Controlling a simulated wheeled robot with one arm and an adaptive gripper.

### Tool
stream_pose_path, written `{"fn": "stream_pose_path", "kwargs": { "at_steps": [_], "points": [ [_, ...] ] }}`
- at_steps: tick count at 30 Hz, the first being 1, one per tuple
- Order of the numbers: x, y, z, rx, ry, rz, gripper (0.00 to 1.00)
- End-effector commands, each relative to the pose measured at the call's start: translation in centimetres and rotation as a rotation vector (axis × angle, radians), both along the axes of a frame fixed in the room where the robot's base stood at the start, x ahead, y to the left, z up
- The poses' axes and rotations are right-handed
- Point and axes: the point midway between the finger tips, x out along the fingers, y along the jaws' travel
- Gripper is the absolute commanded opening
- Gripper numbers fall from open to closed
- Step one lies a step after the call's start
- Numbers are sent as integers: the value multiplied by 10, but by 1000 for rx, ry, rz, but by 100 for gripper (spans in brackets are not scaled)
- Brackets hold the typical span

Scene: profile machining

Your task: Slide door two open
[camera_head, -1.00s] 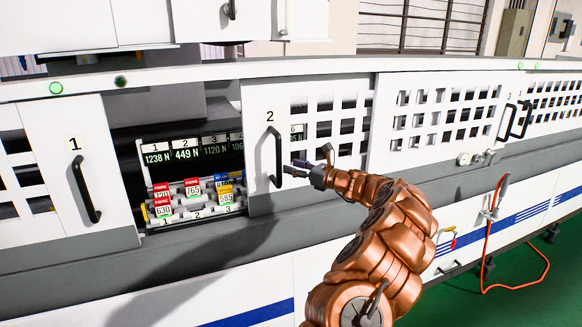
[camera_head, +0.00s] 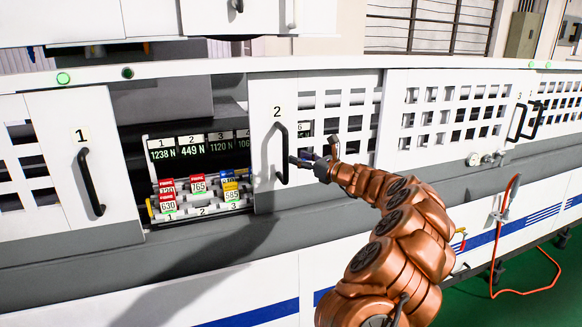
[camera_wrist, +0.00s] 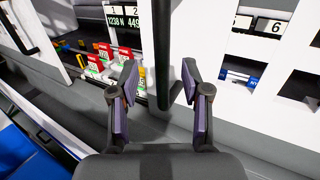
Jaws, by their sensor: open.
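Door two (camera_head: 265,175) is a white sliding panel marked "2" with square cut-outs on its right part. Its black vertical bar handle (camera_head: 281,153) is near its left edge. An opening shows between door one (camera_head: 88,165) and door two. My gripper (camera_head: 300,161) is at the handle from the right. In the wrist view my gripper (camera_wrist: 163,92) is open, with one finger on each side of the black handle (camera_wrist: 162,55). A gap shows beside the handle; I cannot tell whether either finger touches it.
Inside the opening, numbered displays (camera_head: 195,146) stand above red, blue and yellow tagged blocks (camera_head: 200,187). More white cut-out doors (camera_head: 440,110) lie to the right. An orange cable (camera_head: 507,205) hangs at the lower right, above green floor.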

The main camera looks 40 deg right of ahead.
Motion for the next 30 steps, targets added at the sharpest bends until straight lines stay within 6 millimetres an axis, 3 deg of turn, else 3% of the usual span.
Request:
{"fn": "stream_pose_path", "kwargs": {
  "at_steps": [1, 12, 20, 30],
  "points": [
    [2, 3, -9, 1, -11, -27, 47],
    [-3, 15, -8, 8, 5, -237, 47],
    [-9, 19, -11, 12, 31, -294, 47],
    [18, 17, -9, 11, 33, -294, 47]
  ]
}}
